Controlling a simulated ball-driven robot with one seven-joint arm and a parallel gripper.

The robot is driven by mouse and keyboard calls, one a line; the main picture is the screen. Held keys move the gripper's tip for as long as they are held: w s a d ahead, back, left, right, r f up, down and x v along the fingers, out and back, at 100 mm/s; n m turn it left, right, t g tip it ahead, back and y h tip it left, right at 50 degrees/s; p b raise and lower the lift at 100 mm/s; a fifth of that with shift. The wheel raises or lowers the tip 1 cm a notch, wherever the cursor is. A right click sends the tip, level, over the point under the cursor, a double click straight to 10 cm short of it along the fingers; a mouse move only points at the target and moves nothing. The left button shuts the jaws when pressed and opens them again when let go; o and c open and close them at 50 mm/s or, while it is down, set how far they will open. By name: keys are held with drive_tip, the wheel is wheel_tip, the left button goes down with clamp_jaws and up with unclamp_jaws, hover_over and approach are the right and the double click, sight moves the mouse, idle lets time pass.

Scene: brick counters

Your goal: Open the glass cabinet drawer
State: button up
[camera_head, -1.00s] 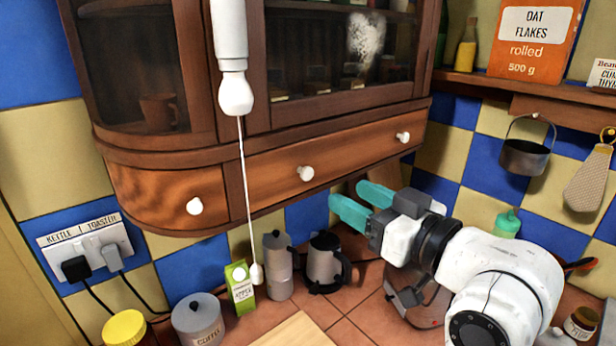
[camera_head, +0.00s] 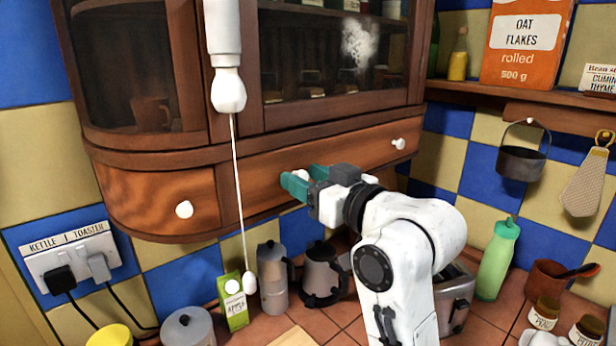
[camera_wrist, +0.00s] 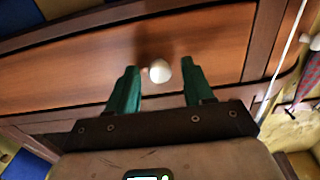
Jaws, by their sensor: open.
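The glass cabinet (camera_head: 330,60) hangs on the tiled wall, with a wide wooden drawer (camera_head: 262,180) along its bottom. The drawer looks shut. It carries two white round knobs; the right one (camera_head: 398,143) is in clear view. The other knob (camera_head: 301,175) is partly hidden behind my gripper (camera_head: 296,181) in the head view. In the wrist view that knob (camera_wrist: 160,71) sits between the teal fingertips of my gripper (camera_wrist: 160,72). The fingers are open, with a gap on each side of the knob. Contact is not visible.
A white pull cord (camera_head: 238,190) hangs in front of the cabinet, left of my gripper. Below are a juice carton (camera_head: 233,300), a moka pot (camera_head: 272,278) and a kettle (camera_head: 322,272). A smaller drawer front with a white knob (camera_head: 184,209) is at left.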

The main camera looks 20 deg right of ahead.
clamp_jaws()
idle(0.5)
